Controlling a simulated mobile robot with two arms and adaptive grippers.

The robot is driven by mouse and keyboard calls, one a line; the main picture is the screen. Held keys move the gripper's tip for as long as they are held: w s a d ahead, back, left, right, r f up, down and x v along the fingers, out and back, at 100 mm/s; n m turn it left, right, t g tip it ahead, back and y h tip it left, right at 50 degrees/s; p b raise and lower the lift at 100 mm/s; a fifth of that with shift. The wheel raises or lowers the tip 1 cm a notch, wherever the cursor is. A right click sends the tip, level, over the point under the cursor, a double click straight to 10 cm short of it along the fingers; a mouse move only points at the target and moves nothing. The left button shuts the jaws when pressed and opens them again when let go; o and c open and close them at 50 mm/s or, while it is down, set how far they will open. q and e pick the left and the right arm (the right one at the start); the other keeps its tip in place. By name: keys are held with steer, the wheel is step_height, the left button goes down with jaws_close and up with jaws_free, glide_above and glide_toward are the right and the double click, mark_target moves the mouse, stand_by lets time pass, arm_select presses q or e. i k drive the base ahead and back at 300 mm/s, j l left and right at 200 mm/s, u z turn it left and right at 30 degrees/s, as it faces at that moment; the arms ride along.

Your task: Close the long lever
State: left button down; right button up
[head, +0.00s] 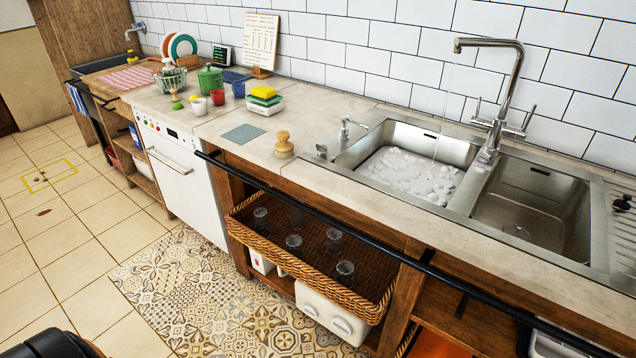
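A tall metal faucet (507,85) stands behind the double sink, its spout reaching left over the left basin. A thin stream of water (443,110) falls from the spout into the left basin (440,146), which holds white foam. The faucet has a left lever (477,108) and a right lever (528,117), both tilted upward from its body. I cannot tell for sure which one is the long lever. Neither of my grippers is in view.
The right basin (520,205) looks empty. A wooden-handled brush (284,145) and a soap dispenser (344,132) stand left of the sink. A black rail (330,213) runs along the counter front. A wicker basket (372,312) with several glasses sits below.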

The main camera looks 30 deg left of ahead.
mark_target(522, 132)
steer(key=i+u, duration=0.2)
steer(key=i, duration=0.3)
steer(key=i+l+u, duration=0.2)
steer(key=i, duration=0.3)
steer(key=k+u, duration=0.2)
steer(key=k, duration=0.15)
